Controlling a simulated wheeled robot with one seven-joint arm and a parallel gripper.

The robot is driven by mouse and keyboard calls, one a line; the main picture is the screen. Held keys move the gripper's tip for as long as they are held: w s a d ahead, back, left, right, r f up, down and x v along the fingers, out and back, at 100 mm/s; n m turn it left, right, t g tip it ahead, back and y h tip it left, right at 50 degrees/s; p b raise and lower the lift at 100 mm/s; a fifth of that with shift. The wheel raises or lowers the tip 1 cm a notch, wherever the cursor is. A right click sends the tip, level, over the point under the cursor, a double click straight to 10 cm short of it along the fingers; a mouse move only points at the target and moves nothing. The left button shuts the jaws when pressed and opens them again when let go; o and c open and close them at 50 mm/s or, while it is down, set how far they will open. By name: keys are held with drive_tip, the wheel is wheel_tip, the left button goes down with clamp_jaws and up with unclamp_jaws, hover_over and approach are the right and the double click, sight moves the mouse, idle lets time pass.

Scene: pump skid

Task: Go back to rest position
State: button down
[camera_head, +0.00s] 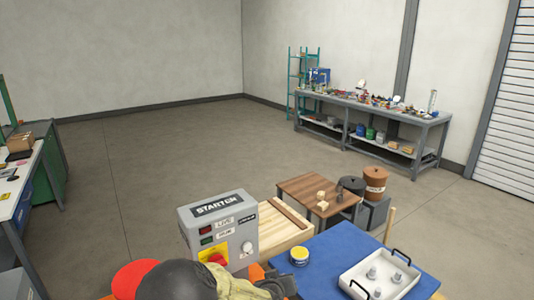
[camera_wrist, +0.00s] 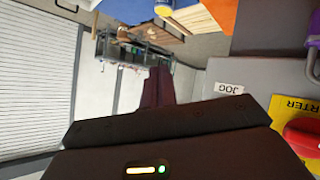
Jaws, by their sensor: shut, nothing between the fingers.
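My gripper (camera_wrist: 158,72) shows in the wrist view as dark shut fingers with nothing between them. In the head view, dark parts of my arm cover the bottom edge in front of the starter box, and the fingertips are hard to make out. The grey starter box (camera_head: 232,222) stands upright with a STARTER label, small labelled indicators, a pale knob and a yellow plate with a red part. In the wrist view its grey face with a JOG label (camera_wrist: 228,88) and red knob (camera_wrist: 303,135) lie at the right, beside the gripper.
A blue surface (camera_head: 325,250) right of the box carries a white tray (camera_head: 412,284) with metal parts and a yellow-rimmed tin (camera_head: 299,256). A wooden table (camera_head: 308,190) and brown pot (camera_head: 375,181) stand behind. A cluttered workbench (camera_head: 440,118) lines the wall. The middle floor is clear.

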drive_tip(key=s+d+m+g+y, duration=0.1)
drive_tip(key=s+d+m+g, duration=0.1)
drive_tip(key=s+d+g, duration=0.4)
drive_tip(key=s+d+r+g+y, duration=0.1)
drive_tip(key=s+d+r, duration=0.2)
drive_tip(key=s, duration=0.5)
drive_tip(key=s+d+r+g+y, duration=0.1)
drive_tip(key=s+d+r, duration=0.1)
drive_tip(key=s+r, duration=0.3)
drive_tip(key=s, duration=0.4)
drive_tip(key=shift+s+d, duration=0.15)
drive_tip(key=shift+d, duration=0.25)
